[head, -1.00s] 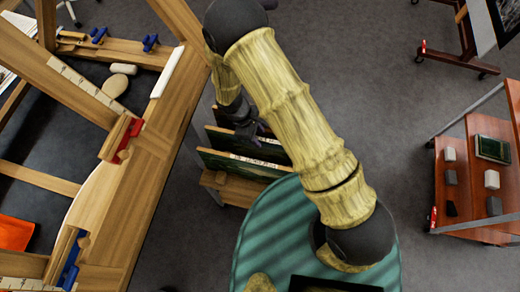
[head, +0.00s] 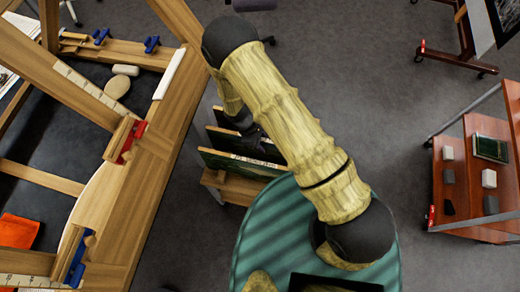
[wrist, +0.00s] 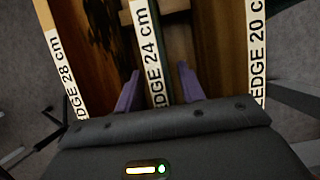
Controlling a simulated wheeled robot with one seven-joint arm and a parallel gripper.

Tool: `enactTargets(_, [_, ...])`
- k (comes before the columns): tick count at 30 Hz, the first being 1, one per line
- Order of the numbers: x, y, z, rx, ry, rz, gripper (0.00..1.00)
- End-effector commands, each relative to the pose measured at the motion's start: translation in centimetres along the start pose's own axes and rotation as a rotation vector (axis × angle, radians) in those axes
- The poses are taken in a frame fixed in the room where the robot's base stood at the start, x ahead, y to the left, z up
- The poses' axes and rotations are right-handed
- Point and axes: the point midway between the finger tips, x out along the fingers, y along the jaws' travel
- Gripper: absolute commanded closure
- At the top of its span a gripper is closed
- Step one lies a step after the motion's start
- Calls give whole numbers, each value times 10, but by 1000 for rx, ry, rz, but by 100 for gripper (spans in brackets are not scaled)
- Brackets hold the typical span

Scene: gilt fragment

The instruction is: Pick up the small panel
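Several upright panels stand side by side in a wooden rack. In the wrist view their edge labels read 28 cm (wrist: 66,75) at left, 24 cm (wrist: 150,50) in the middle and 20 cm (wrist: 257,50) at right; the 20 cm one, the smallest marked, is cut off by the picture edge. My gripper (wrist: 158,90) is open, its two purple fingers on either side of the 24 cm panel. It holds nothing. In the head view, my arm partly hides my gripper and the panels (head: 235,163), and the edge lettering is too small to read.
A large wooden frame table (head: 150,190) with clamps stands at left. A reddish shelf cart (head: 455,150) with small blocks stands at right. Grey floor (head: 390,110) is clear between.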

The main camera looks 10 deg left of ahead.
Motion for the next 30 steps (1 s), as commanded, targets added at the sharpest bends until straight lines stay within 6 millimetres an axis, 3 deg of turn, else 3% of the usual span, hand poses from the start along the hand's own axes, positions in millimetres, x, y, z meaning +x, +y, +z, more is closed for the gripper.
enactTargets(1, [0, 0, 0, 0, 0, 0, 67])
enactTargets(6, [0, 0, 0, 0, 0, 0, 100])
enactTargets(20, [-6, 1, 2, 1, 2, 2, 100])
enactTargets(30, [-45, 1, 17, 2, 4, 3, 100])
